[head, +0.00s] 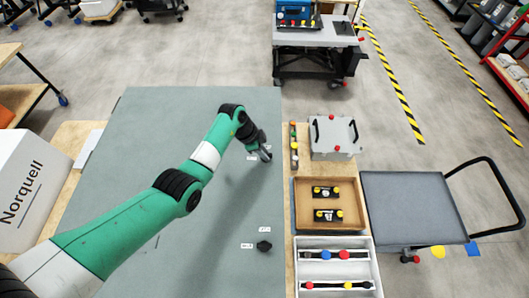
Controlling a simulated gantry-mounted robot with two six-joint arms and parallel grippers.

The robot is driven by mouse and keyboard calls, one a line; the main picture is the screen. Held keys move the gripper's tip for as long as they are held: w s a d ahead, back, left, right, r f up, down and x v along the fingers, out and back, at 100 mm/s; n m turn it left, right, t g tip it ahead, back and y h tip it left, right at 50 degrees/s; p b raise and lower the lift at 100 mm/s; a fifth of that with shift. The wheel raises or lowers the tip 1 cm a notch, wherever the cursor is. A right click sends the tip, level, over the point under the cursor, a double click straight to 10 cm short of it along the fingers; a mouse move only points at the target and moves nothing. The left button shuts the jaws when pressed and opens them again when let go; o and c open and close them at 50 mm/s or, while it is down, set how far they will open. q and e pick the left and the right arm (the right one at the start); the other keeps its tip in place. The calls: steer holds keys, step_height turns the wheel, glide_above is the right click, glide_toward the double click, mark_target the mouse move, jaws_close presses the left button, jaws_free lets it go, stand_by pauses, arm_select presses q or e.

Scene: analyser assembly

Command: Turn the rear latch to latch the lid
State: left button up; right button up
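The lid is a large flat grey-green panel (215,255). My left arm reaches over it from the lower left. My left gripper (265,155) points down at the lid's right edge, beside small white labels (252,157) at the far end. The rear latch seems to be at the fingertips, but the gripper covers it and its angle cannot be read. Whether the fingers are open or shut on it is too small to tell. A similar black knob (264,246), with two labels by it, sits nearer on the same edge. My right gripper is out of view.
Right of the lid stand a grey lidded box (333,150), a brown tray (327,180) with two black parts, and a white tray (335,270) with coloured knobs. A narrow strip (294,135) with small parts lies near the gripper. A white Norquell box (30,185) stands left.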

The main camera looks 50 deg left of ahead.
arm_select(q)
jaws_close()
steer(key=shift+m+h, duration=0.3)
steer(key=shift+m, duration=0.5)
steer(key=shift+o, duration=2.3)
jaws_free()
steer(key=shift+g, duration=0.3)
